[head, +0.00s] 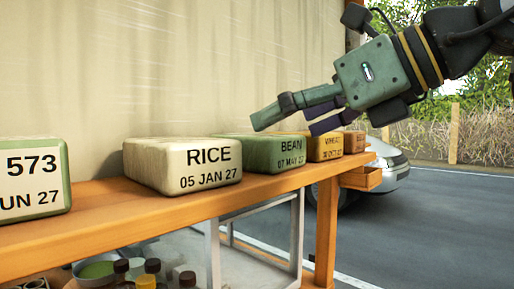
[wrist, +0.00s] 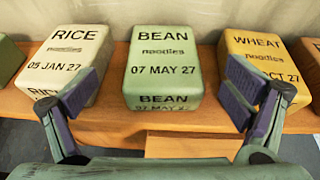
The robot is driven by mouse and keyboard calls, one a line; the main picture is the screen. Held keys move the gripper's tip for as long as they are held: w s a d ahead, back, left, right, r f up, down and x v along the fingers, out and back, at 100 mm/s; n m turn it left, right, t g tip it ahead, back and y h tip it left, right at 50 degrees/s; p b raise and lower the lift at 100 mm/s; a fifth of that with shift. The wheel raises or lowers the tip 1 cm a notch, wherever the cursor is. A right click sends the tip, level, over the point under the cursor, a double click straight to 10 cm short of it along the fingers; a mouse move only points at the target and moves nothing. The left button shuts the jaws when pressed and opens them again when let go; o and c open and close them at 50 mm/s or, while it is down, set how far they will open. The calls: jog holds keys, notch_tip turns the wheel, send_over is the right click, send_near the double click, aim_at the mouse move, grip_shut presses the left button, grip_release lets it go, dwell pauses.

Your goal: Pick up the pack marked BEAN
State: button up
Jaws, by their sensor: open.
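The green pack marked BEAN (head: 262,153) lies on the wooden shelf, between the RICE and WHEAT packs. In the wrist view the BEAN pack (wrist: 163,72) is in the middle, its top label reading BEAN, noodles, 07 MAY 27. My gripper (head: 291,120) is open and empty, just above and in front of the BEAN pack in the head view. In the wrist view my gripper (wrist: 163,97) has its fingers spread wide, one in front of the RICE pack's right side and one in front of the WHEAT pack's left side. Neither finger visibly touches the BEAN pack.
The cream RICE pack (head: 183,165) is left of BEAN, the yellow WHEAT pack (head: 325,147) right, with an orange pack (head: 354,142) beyond. A pack marked 573 (head: 35,178) stands far left. The wooden shelf (head: 110,215) has a curtain (head: 200,65) behind it.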

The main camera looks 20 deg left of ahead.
aim_at(262, 135)
jog(key=p+x, duration=0.1)
jog(key=x, duration=0.4)
jog(key=shift+w+a+p, duration=0.15)
jog(key=shift+w+p, duration=0.1)
jog(key=shift+p, duration=0.1)
jog(key=shift+c, duration=0.5)
jog(key=c, duration=1.2)
jog(key=shift+c, duration=0.5)
